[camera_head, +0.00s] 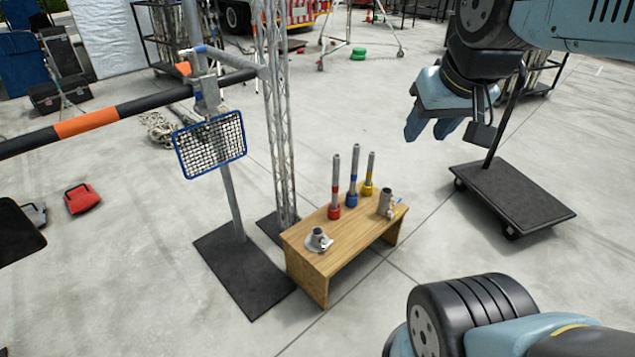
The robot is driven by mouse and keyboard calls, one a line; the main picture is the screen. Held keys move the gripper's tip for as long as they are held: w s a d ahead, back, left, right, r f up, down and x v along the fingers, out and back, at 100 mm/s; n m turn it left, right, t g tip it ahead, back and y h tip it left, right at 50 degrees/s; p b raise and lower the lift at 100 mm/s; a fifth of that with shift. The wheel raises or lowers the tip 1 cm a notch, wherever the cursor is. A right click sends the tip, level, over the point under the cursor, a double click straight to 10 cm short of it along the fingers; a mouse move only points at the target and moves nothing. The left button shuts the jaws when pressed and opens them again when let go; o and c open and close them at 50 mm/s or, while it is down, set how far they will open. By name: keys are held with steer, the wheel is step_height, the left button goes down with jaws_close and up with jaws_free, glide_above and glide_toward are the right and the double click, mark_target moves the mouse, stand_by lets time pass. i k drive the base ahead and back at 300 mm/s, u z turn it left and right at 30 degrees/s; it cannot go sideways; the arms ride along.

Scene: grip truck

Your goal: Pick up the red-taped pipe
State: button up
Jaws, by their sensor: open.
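The red-taped pipe (335,185) is a grey upright pipe with a red band and a red base. It stands on a small wooden bench (318,243), leftmost of three similar pipes. A blue-taped pipe (353,175) stands just right of it and a yellow-taped pipe (369,172) further right. My gripper (430,128) is open and empty at the upper right. It appears well above and to the right of the pipes, touching none of them.
A flanged metal fitting (318,240) and a valve fitting (386,203) sit on the bench. A truss tower (276,120) and a stand with a mesh panel (210,143) rise at the left. A flat cart (512,195) stands right.

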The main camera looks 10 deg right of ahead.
mark_target(336, 160)
steer(key=u, duration=0.05)
steer(key=i, duration=1)
steer(key=z, duration=0.1)
